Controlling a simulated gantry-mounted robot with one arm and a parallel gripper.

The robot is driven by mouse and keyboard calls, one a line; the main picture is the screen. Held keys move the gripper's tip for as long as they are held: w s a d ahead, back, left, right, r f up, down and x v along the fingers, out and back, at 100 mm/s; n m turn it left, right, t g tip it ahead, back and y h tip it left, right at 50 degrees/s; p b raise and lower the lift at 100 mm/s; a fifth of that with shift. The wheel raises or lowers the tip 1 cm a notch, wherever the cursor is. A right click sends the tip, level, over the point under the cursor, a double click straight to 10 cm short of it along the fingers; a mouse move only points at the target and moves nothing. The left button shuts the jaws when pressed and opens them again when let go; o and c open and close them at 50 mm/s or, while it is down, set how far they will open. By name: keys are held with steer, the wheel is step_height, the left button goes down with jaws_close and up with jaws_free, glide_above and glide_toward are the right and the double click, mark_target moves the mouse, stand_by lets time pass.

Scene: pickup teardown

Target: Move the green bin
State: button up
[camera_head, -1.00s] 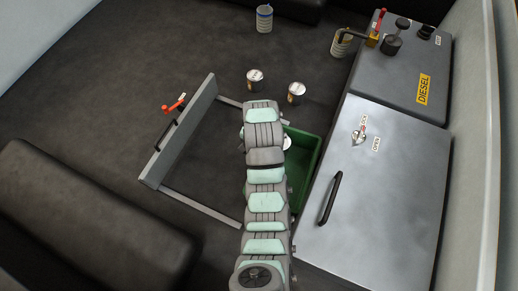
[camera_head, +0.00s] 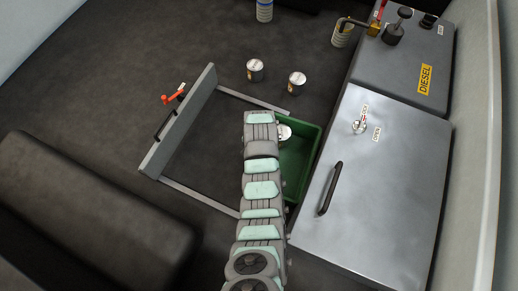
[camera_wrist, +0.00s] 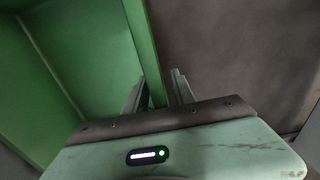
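The green bin (camera_head: 297,165) sits inside the pulled-out drawer frame, beside the grey cabinet, in the head view. My arm covers its left side. A pale round object (camera_head: 284,132), perhaps a can lid, shows at the bin's far end. In the wrist view the bin (camera_wrist: 85,50) fills the upper left, with its wall running down between my fingers. My gripper (camera_wrist: 158,92) has one finger on the inner side of this wall and one on the outer side. A narrow gap shows at the outer finger, so it looks open. The arm hides the gripper in the head view.
The open drawer's front panel (camera_head: 180,122) stands to the left, its rails (camera_head: 200,197) reaching to the cabinet (camera_head: 375,185). Two cans (camera_head: 255,70) (camera_head: 297,84) stand beyond the far rail. A dark bench (camera_head: 90,210) lies left. The floor between is clear.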

jaws_close()
stand_by(0.3)
stand_by(1.2)
